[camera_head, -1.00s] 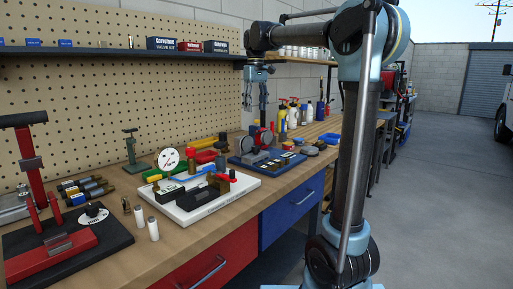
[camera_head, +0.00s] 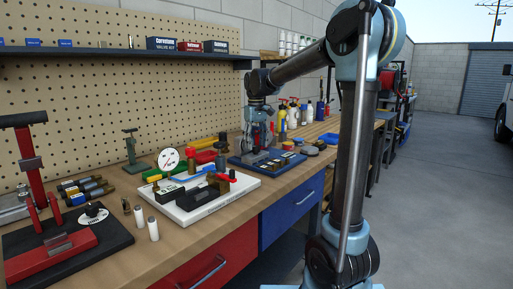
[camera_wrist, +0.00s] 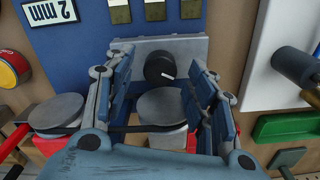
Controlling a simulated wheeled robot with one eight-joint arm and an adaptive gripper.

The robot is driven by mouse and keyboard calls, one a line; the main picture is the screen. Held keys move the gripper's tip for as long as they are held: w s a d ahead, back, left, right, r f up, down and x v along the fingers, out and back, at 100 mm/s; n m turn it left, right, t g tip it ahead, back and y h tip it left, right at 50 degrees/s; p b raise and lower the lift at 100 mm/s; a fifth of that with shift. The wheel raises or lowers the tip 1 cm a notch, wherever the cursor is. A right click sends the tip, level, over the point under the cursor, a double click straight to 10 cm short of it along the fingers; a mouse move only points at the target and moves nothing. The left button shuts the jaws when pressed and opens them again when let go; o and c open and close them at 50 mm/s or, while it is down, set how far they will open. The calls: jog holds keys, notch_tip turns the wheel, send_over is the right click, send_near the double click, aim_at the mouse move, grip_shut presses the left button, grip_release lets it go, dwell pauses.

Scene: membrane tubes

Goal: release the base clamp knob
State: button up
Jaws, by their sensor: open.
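A black round knob (camera_wrist: 160,68) with a white pointer mark sits on a grey metal base (camera_wrist: 192,46) in the wrist view. I take it for the base clamp knob. A grey disc (camera_wrist: 162,108) is just below it in the picture, over a red part. My gripper (camera_wrist: 160,76) is open, with one blue finger on each side of the knob and disc. No finger clearly touches the knob. In the head view my gripper (camera_head: 262,138) is low over the blue board (camera_head: 262,172), and the knob cannot be made out there.
A second grey disc (camera_wrist: 57,111) lies left of my gripper in the wrist view. A "2 mm" label (camera_wrist: 50,12) and several brass blocks (camera_wrist: 155,10) are on the board. A white plate fixture (camera_head: 207,205) stands nearby on the bench. Bottles (camera_head: 293,117) stand behind.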

jog(key=shift+f, duration=0.85)
jog(key=c, duration=1.1)
jog(key=shift+o, duration=0.2)
jog(key=shift+d, duration=0.2)
jog(key=shift+a, duration=0.15)
jog(key=shift+n, duration=2.8)
